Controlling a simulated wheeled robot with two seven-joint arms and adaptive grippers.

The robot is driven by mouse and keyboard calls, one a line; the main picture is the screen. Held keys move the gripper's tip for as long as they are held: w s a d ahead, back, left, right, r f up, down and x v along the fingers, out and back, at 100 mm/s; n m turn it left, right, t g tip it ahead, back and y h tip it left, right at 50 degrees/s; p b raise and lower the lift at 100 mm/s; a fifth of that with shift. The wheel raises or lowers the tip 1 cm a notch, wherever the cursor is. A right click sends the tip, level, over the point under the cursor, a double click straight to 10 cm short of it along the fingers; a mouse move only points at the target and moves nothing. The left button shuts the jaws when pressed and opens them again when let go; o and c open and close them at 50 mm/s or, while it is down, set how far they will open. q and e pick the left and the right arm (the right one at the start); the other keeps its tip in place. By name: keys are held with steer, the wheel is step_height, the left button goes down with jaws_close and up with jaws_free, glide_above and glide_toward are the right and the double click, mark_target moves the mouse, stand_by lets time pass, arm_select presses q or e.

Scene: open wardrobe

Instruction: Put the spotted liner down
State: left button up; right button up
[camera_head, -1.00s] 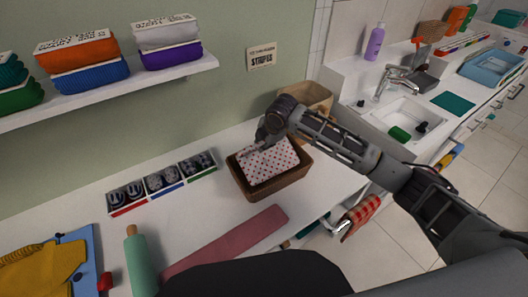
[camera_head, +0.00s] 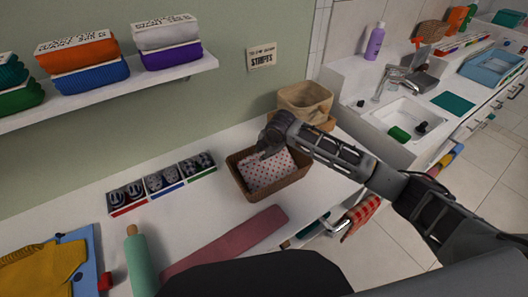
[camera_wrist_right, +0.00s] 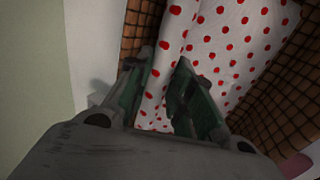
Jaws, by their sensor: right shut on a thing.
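The spotted liner (camera_head: 266,172), white with red dots, lies inside the brown wicker basket (camera_head: 244,190) on the white counter in the head view. My right gripper (camera_head: 266,148) reaches in from the right, down at the basket's back side. In the right wrist view the liner (camera_wrist_right: 235,45) fills the space between the dark basket walls (camera_wrist_right: 290,75). There my right gripper (camera_wrist_right: 166,85) is shut on a fold of the liner between its fingertips. The liner's far edge is hidden by the gripper in the head view. My left gripper is not in view.
A beige fabric bin (camera_head: 305,101) stands behind my right arm. A tray of rolled dark items (camera_head: 162,182) lies left of the basket, and a flat dusty-red strip (camera_head: 228,243) lies in front. A sink (camera_head: 408,118) is at right.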

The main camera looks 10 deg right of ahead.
mark_target(270, 168)
steer(key=o, duration=0.9)
steer(key=shift+r, duration=0.2)
steer(key=shift+s+d+r, duration=0.1)
steer(key=shift+s+r, duration=0.1)
steer(key=shift+r, duration=0.25)
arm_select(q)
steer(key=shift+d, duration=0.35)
arm_select(e)
steer(key=v, duration=1)
steer(key=shift+s+r, duration=0.15)
steer(key=shift+r, duration=0.2)
